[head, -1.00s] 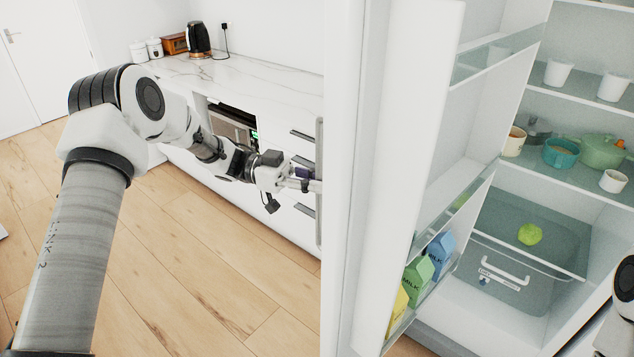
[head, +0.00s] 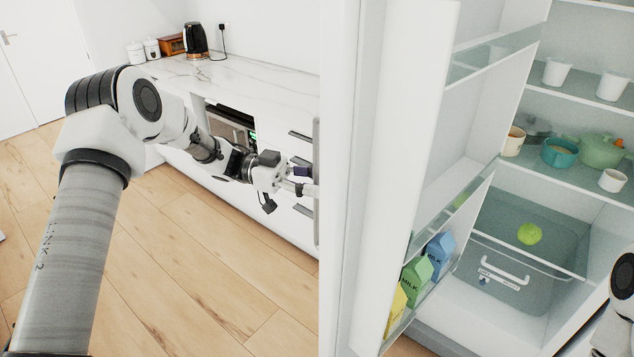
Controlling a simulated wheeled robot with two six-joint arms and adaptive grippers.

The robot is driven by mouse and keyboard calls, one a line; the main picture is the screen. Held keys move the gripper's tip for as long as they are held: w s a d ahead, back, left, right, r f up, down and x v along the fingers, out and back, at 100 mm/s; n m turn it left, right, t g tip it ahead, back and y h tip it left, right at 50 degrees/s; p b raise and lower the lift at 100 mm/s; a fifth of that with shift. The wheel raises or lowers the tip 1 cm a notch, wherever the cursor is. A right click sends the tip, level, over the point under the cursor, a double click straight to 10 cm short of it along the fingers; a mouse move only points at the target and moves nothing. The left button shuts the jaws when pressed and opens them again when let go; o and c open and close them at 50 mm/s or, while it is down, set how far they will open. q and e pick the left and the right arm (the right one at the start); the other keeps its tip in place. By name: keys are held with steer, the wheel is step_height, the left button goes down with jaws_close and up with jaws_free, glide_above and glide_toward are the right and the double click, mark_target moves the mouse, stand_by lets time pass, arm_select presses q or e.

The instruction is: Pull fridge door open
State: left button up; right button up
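The white fridge door (head: 375,180) stands open in the middle of the head view, its shelved inner side facing right. The fridge interior (head: 560,215) shows on the right. A long vertical grey handle (head: 317,150) runs along the left side of the door. My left gripper (head: 304,188) reaches to the handle from the left. Its fingertips are at the handle and partly hidden by it and the door edge, so I cannot tell whether they are closed on it. Of my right arm only a small part shows at the right edge; its gripper is out of view.
Milk cartons (head: 418,275) stand in the lower door shelf. Cups, pots and a green fruit (head: 529,234) are inside the fridge. A marble counter (head: 250,78) with a kettle (head: 195,40) runs behind my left arm. The wooden floor (head: 200,270) at left is clear.

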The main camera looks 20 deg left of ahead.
arm_select(q)
steer(key=a, duration=1.2)
steer(key=shift+s, duration=0.3)
